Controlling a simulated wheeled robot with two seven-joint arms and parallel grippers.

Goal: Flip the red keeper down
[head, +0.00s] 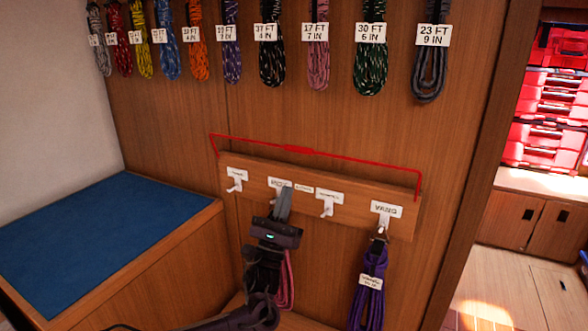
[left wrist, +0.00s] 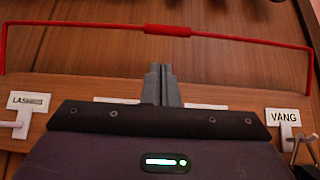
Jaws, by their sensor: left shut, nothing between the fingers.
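The red keeper (head: 299,149) is a thin red bar with bent ends and a thicker middle sleeve. It stands raised above the wooden hook board (head: 245,190), its ends reaching down to the board's two sides. In the left wrist view the keeper (left wrist: 167,30) spans the top of the picture. My left gripper (head: 284,192) is shut and empty, pointing up in front of the board, below the keeper's middle. In the left wrist view its fingertips (left wrist: 160,69) appear just below the sleeve; I cannot tell the gap in depth. My right gripper is not in view.
A purple coil (head: 369,290) hangs from the VANG hook. A pink coil (head: 287,280) shows partly behind my left arm. The hooks (head: 236,184) and (head: 326,207) look bare. Labelled coils (head: 370,70) hang in a row above. A blue-topped bench (head: 90,235) stands left.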

